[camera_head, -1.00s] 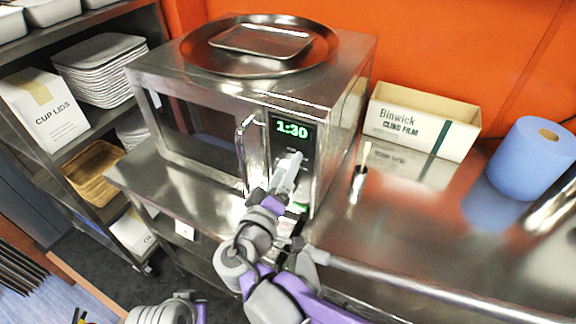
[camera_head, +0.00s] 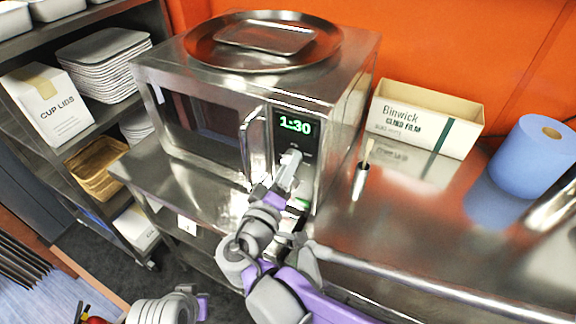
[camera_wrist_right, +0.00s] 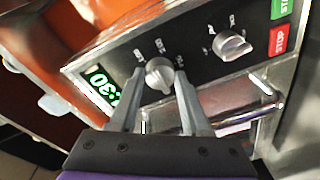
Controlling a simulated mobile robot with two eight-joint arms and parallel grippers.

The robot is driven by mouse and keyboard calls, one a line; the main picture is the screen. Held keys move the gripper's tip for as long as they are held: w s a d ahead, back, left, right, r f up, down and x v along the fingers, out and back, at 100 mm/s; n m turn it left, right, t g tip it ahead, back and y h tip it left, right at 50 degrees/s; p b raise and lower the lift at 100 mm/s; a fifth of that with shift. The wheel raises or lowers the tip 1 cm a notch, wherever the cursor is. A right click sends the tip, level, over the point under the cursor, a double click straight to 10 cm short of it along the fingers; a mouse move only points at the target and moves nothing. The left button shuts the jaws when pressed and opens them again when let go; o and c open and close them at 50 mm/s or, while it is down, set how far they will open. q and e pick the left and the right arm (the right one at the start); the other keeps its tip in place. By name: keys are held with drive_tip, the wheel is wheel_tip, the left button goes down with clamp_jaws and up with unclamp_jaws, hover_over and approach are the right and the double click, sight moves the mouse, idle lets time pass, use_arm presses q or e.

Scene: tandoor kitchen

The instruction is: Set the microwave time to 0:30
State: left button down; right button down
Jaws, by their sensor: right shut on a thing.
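The steel microwave (camera_head: 200,75) stands on the steel counter. Its green display (camera_head: 295,125) reads 1:30 in the head view; the display also shows at the left of the right wrist view (camera_wrist_right: 101,88). My right gripper (camera_head: 290,163) is at the control panel below the display. In the right wrist view its two fingers (camera_wrist_right: 160,88) are shut on the upper round knob (camera_wrist_right: 159,74), one on each side. A second knob (camera_wrist_right: 232,45), a red STOP button (camera_wrist_right: 282,39) and a green START button (camera_wrist_right: 283,8) are farther along the panel. My left gripper is not clearly visible.
A round steel tray (camera_head: 205,48) with a smaller tray lies on top of the microwave. A cling film box (camera_head: 420,117), a brush-like tool (camera_head: 362,175) and a blue roll (camera_head: 533,160) are on the counter to the right. A shelf rack (camera_head: 95,125) stands at the left.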

drive_tip(key=n+p, duration=0.1)
drive_tip(key=n, duration=0.4)
drive_tip(key=n+g, duration=0.1)
drive_tip(key=n, duration=0.4)
drive_tip(key=shift+r+p, duration=0.2)
drive_tip(key=shift+p, duration=0.15)
drive_tip(key=shift+h, duration=0.3)
drive_tip(key=shift+c, duration=1.8)
unclamp_jaws()
drive_tip(key=shift+a, duration=0.1)
